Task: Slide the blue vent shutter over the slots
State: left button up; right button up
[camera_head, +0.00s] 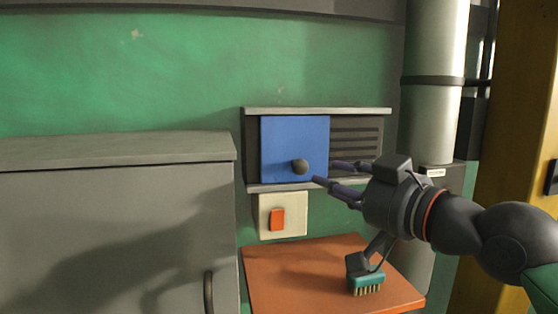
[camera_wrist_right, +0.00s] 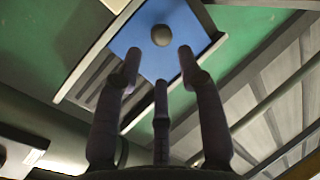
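The blue vent shutter (camera_head: 283,140) sits in a grey frame on the green wall. It covers the left and middle of the frame, and dark slots (camera_head: 357,146) show to its right. A round dark knob (camera_head: 300,166) stands out from the shutter's lower part. My right gripper (camera_head: 327,173) is just right of the knob, its fingers spread and pointing left. In the right wrist view the knob (camera_wrist_right: 161,35) lies beyond the open fingertips (camera_wrist_right: 159,60), with nothing between them. My left gripper is not in view.
Below the vent is a cream plate with an orange switch (camera_head: 278,219). An orange-brown shelf (camera_head: 290,270) holds a teal brush (camera_head: 366,281) under my right gripper. A grey cabinet (camera_head: 110,240) stands left. A pale pipe (camera_head: 433,60) and yellow post (camera_head: 515,130) stand right.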

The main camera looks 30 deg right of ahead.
aim_at(305, 169)
jog(key=w, duration=0.6)
jog(key=w+a+p, duration=0.1)
jog(key=w, duration=0.2)
jog(key=shift+w+a+r, duration=0.1)
jog(key=shift+w+r, duration=0.05)
jog(key=shift+w, duration=0.1)
jog(key=shift+s, duration=0.15)
jog(key=shift+c, duration=0.3)
grip_shut()
